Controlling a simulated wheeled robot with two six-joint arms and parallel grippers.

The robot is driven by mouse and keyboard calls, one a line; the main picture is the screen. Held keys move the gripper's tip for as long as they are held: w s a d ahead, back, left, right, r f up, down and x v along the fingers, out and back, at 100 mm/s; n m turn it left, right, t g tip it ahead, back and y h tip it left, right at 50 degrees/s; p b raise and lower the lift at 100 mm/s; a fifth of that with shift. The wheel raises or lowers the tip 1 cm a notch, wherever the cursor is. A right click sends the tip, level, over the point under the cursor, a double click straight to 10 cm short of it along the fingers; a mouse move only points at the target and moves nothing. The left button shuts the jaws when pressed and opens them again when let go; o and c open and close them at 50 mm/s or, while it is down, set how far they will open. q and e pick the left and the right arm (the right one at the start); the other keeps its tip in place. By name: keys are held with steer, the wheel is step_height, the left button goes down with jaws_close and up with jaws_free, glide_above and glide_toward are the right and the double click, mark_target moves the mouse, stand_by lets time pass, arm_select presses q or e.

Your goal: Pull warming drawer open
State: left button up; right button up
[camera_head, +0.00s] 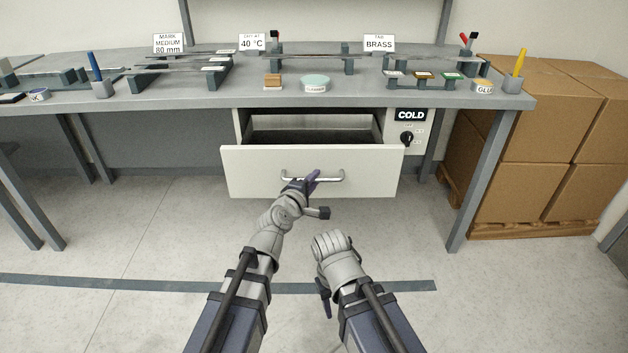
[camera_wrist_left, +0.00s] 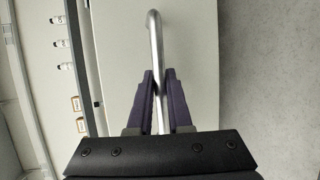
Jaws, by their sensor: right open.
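The warming drawer (camera_head: 250,172) has a white front and stands partly open under the bench. Its dark inside (camera_head: 310,136) shows behind the front. A metal bar handle (camera_head: 335,179) runs across the front, and it also shows in the left wrist view (camera_wrist_left: 154,32). My left gripper (camera_head: 312,180) is at the handle. In the left wrist view its two purple fingers (camera_wrist_left: 160,85) lie on either side of the bar, closed on it. My right gripper (camera_head: 324,300) is low, in front of the drawer and apart from it, open and pointing down; its fingertips are partly hidden.
The grey bench (camera_head: 190,98) carries specimen stands, signs and small pots. A COLD sign (camera_head: 411,115) and a dark knob (camera_head: 406,138) sit right of the drawer. Cardboard boxes (camera_head: 560,140) are stacked at the right. The floor before the drawer is clear.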

arm_select(q)
steer(key=o, duration=0.4)
steer(key=shift+o, duration=0.2)
steer(key=shift+s, duration=0.1)
